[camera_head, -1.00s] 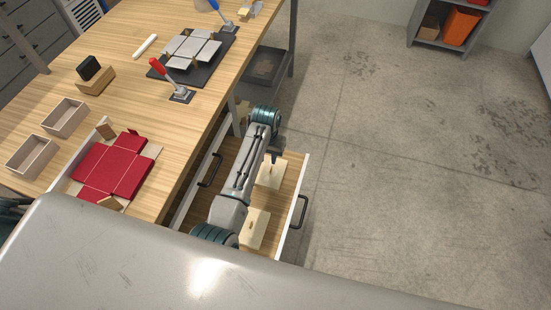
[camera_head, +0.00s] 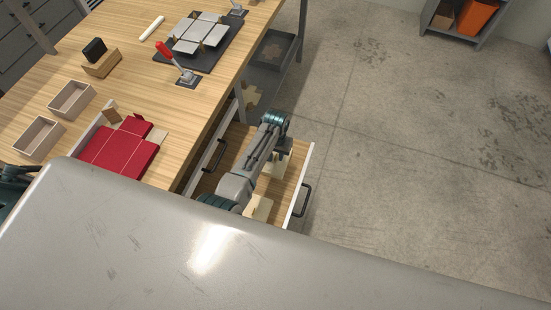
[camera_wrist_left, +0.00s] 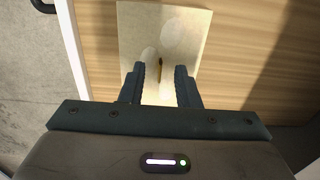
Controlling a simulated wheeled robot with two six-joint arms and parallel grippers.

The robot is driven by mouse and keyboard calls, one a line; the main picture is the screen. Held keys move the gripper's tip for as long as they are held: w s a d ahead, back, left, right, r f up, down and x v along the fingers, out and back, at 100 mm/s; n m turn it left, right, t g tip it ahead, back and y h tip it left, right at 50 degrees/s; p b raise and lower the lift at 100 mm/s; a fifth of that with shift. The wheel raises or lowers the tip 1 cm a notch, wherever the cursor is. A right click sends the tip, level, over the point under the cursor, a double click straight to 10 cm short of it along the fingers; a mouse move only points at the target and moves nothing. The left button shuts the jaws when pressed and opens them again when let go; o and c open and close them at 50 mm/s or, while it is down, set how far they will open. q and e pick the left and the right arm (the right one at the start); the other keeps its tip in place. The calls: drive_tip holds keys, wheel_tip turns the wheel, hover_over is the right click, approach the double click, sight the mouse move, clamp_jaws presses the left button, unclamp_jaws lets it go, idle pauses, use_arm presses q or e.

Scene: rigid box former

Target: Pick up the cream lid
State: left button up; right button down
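A flat cream lid (camera_head: 271,170) lies in the open wooden drawer, partly hidden by my arm. In the left wrist view the cream lid (camera_wrist_left: 188,28) is a pale square sheet with a small dark upright mark near its middle. My left gripper (camera_head: 284,153) is over this lid. In the left wrist view my left gripper (camera_wrist_left: 160,70) is open, with its fingers on either side of the dark mark. I cannot tell whether the fingertips touch the lid. A second cream piece (camera_head: 262,207) lies nearer in the drawer, partly covered by my arm. My right gripper is not in view.
The drawer has a white front with a dark handle (camera_head: 301,199). The wooden table (camera_head: 130,65) beside it holds a red box blank (camera_head: 122,150), two open trays, a red-handled clamp (camera_head: 176,62) and a dark fixture plate. Open floor lies to the right.

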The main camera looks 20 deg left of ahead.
use_arm(q)
drive_tip(key=shift+f, duration=0.45)
clamp_jaws()
drive_tip(key=shift+r, duration=0.15)
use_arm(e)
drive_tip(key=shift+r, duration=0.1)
